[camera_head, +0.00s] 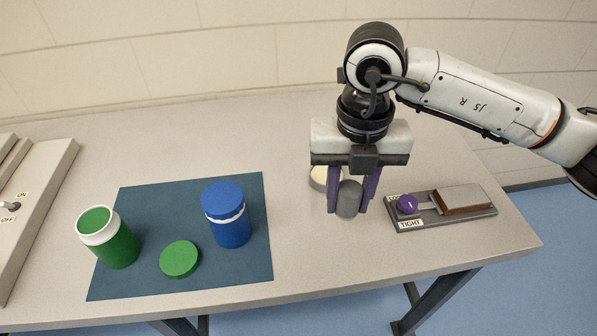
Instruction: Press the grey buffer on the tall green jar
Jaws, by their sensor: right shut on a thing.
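The green jar (118,248) stands upright at the left of the dark blue mat (225,268). It has a white rim around a green top surface; I cannot tell whether that is an open mouth. A green lid (180,259) lies flat on the mat to the jar's right. My right gripper (348,205) points down and is shut on the grey buffer (349,198), a short grey cylinder between its purple fingers. It is right of the mat, well away from the green jar. My left gripper is not in view.
A blue jar (228,226) with a blue lid stands on the mat between the green jar and my right gripper. A pale round thing (318,179) is partly hidden behind the gripper. A device with a purple knob (407,204) sits right; a switch panel (30,215) is far left.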

